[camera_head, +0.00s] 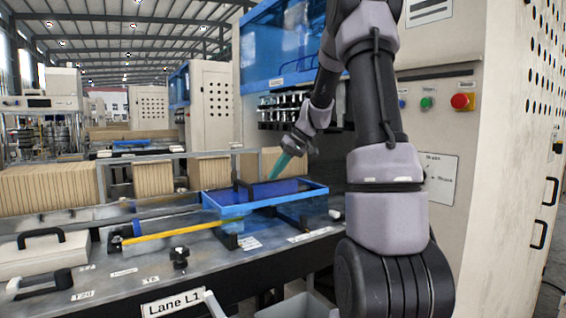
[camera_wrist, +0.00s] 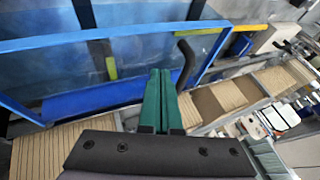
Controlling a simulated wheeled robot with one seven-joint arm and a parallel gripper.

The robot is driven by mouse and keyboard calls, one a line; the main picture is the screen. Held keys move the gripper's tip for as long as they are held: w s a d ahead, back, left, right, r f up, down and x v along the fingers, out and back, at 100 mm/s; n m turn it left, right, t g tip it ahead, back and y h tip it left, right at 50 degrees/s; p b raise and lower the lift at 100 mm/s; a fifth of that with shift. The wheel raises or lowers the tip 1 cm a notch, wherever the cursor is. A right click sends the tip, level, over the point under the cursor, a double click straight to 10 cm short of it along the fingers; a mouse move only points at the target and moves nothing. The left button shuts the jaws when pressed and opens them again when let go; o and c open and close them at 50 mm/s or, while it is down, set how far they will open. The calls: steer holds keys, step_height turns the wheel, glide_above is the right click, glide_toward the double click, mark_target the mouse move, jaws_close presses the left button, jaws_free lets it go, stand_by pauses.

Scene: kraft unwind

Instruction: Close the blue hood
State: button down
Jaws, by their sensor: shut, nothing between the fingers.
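The blue hood (camera_head: 225,208) is a blue-framed see-through cover over the lane table, low and nearly flat in the head view; I cannot tell whether it is fully down. A black handle (camera_head: 244,190) stands on its far left part. In the wrist view the hood's blue frame (camera_wrist: 70,41) and clear panel fill the upper left, and the curved black handle (camera_wrist: 187,62) is just right of my fingers. My gripper (camera_head: 274,176) has teal fingers, shut and empty, pointing down over the hood's far side. Whether the fingertips touch the hood is unclear.
A yellow bar (camera_head: 185,231) and a black knob (camera_head: 179,258) are on the metal table, left of the hood. Stacks of brown board (camera_head: 50,187) stand behind. A cream machine cabinet (camera_head: 480,200) with a red button (camera_head: 462,101) rises at the right, behind my arm.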

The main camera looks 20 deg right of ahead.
mark_target(261, 200)
steer(key=a, duration=0.1)
steer(key=a+f, duration=0.2)
steer(key=shift+w+a+f, duration=0.2)
steer(key=shift+w+a, duration=0.05)
steer(key=shift+a, duration=0.05)
steer(key=shift+a+f, duration=0.15)
steer(key=shift+a, duration=0.65)
